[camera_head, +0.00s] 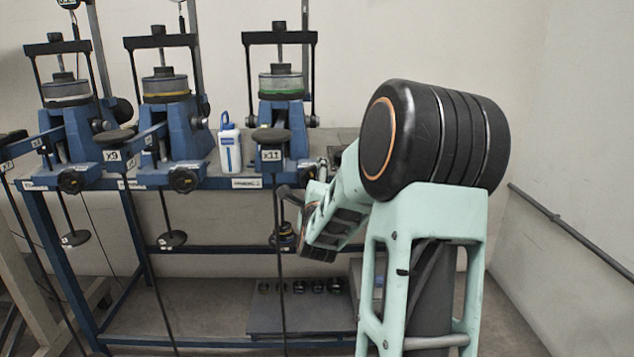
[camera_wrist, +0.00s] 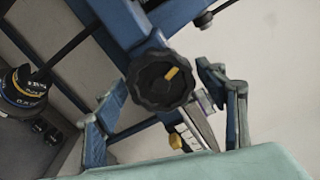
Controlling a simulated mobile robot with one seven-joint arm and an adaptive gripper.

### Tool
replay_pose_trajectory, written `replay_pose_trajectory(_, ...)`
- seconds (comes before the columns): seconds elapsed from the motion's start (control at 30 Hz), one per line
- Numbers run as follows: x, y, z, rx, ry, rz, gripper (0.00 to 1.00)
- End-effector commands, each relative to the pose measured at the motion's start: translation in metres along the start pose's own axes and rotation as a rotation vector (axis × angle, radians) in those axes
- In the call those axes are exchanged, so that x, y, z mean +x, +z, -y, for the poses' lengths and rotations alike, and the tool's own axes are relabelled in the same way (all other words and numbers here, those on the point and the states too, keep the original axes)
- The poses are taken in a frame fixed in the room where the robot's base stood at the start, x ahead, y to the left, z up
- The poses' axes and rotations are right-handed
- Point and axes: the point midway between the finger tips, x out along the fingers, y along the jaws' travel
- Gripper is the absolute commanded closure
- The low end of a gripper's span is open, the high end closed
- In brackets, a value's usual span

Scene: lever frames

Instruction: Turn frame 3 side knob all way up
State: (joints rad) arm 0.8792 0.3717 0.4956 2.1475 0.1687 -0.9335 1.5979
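Frame 3 (camera_head: 280,85) is the rightmost blue lever frame in the head view, with a green-banded cell on it. In the wrist view a black lobed knob (camera_wrist: 157,88) with a yellow mark sits in the middle, the mark slanting to the upper right. It appears to be frame 3's side knob. Gaps show on both sides; I cannot tell whether the knob is between the fingertips in depth.
Two similar lever frames (camera_head: 165,85) stand to the left on the blue bench (camera_head: 95,180). A white bottle (camera_head: 229,148) stands left of frame 3. A hanging rod with a weight (camera_wrist: 25,85) is at the wrist view's left. A wall rail (camera_head: 570,225) runs at right.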

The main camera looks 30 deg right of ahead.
Motion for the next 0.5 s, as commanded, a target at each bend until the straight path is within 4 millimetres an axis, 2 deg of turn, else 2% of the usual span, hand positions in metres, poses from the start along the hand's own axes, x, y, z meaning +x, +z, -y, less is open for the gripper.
replay_pose_trajectory(0.2, -0.004, 0.002, 0.001, -0.002, -0.002, 0.004, 0.35)
replay_pose_trajectory(0.5, -0.038, 0.002, 0.001, -0.004, -0.004, 0.005, 0.35)
